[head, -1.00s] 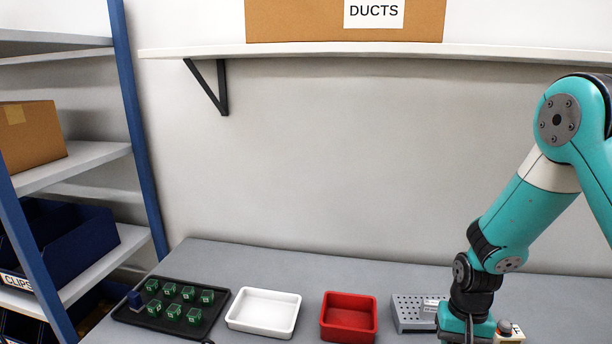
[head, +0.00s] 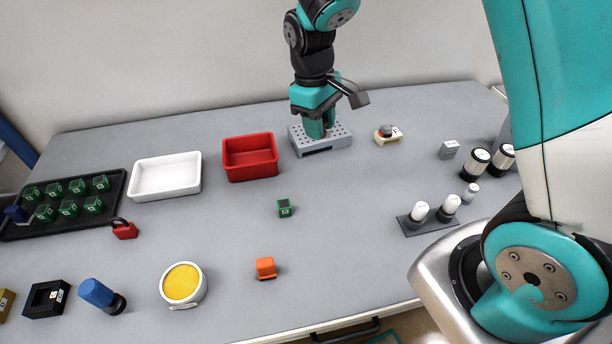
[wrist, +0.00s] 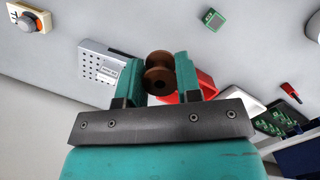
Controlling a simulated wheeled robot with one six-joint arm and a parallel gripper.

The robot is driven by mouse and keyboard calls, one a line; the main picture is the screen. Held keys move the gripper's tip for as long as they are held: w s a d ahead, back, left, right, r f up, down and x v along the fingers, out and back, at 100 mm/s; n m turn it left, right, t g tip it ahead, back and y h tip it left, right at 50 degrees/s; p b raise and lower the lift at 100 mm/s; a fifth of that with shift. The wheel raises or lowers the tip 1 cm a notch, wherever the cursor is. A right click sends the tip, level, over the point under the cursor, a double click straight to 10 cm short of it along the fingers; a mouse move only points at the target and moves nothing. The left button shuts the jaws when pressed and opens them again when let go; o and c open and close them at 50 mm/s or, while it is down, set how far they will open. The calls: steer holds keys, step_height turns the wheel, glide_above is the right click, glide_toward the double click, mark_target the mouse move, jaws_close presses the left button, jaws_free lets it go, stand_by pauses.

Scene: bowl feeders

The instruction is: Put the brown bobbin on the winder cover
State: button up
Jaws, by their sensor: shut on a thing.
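The brown bobbin (wrist: 159,72) is a spool with two flanges, held between the green fingers of my gripper (wrist: 159,76) in the wrist view. In the head view my gripper (head: 320,126) points down at the grey perforated box (head: 340,138), which appears to be the winder cover. Only a sliver of brown shows between the fingers there. In the wrist view the perforated box (wrist: 98,62) lies to the left of the bobbin, with a label on its side. I cannot tell whether the bobbin touches it.
A red tray (head: 250,175) and a white tray (head: 163,192) stand left of the box.

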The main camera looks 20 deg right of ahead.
mark_target(315, 193)
steer(key=shift+a+r+n, duration=0.3)
steer(key=shift+a+r, duration=0.1)
steer(key=shift+r, duration=0.25)
steer(key=shift+s+f, duration=0.1)
step_height(315, 193, down, 19)
steer(key=p, duration=0.2)
steer(key=shift+a+f+p, duration=0.1)
steer(key=shift+p, duration=0.25)
steer(key=o, duration=1)
steer(key=shift+c, duration=0.2)
